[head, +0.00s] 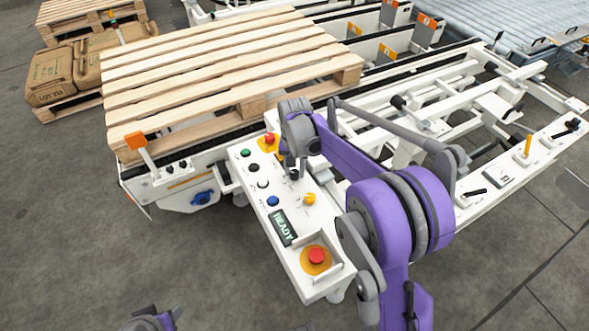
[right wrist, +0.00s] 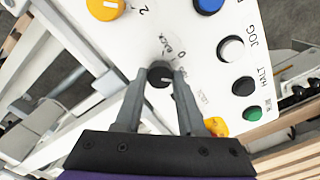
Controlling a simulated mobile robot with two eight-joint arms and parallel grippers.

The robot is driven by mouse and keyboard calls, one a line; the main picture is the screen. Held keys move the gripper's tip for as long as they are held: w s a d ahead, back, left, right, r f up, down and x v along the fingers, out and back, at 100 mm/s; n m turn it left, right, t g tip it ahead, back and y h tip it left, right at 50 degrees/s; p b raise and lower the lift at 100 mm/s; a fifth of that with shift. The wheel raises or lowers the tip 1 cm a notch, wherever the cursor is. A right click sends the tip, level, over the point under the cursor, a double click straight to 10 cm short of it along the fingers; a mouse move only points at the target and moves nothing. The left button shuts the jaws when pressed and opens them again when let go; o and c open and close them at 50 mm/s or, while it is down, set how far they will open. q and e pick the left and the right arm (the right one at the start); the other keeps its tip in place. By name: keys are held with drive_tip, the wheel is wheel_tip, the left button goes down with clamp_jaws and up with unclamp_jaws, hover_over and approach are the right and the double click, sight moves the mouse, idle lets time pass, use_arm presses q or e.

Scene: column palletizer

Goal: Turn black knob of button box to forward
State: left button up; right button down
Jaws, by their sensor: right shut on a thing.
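The white button box (head: 271,193) stands in the middle of the head view, with coloured buttons, a READY display and labels. Its black knob (right wrist: 160,75) sits between my right fingertips in the right wrist view, beside labels reading 0 and BACK. My right gripper (right wrist: 160,82) is shut on the knob, one finger on each side. In the head view the right gripper (head: 293,168) reaches down onto the panel and partly covers the knob. The knob's pointing direction is not clear. My left gripper (head: 155,319) shows only partly at the bottom edge, away from the box.
A yellow knob (head: 310,199) and a blue button (head: 273,201) are close by on the panel. A red emergency button (head: 316,255) is at its near end, another (head: 269,139) at its far end. A wooden pallet (head: 215,75) lies on the conveyor behind.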

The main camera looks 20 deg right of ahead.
sight(295, 175)
drive_tip(key=c, duration=0.5)
unclamp_jaws()
wheel_tip(295, 175, up, 11)
drive_tip(key=p, duration=0.1)
drive_tip(key=shift+f, duration=0.1)
drive_tip(key=s+a+r+n+t+p, duration=0.1)
drive_tip(key=s+a+r+n+p, duration=0.1)
drive_tip(key=s, duration=0.4)
drive_tip(key=s+a+r+n+t+p, duration=0.1)
drive_tip(key=s+a+r+t+p, duration=0.15)
drive_tip(key=s, duration=0.45)
drive_tip(key=s+a+f+n+t+p, duration=0.1)
drive_tip(key=s+f+n+t+p, duration=0.1)
drive_tip(key=s, duration=1)
drive_tip(key=shift+a+f+n, duration=0.2)
drive_tip(key=shift+f+n, duration=0.4)
drive_tip(key=shift+n, duration=0.4)
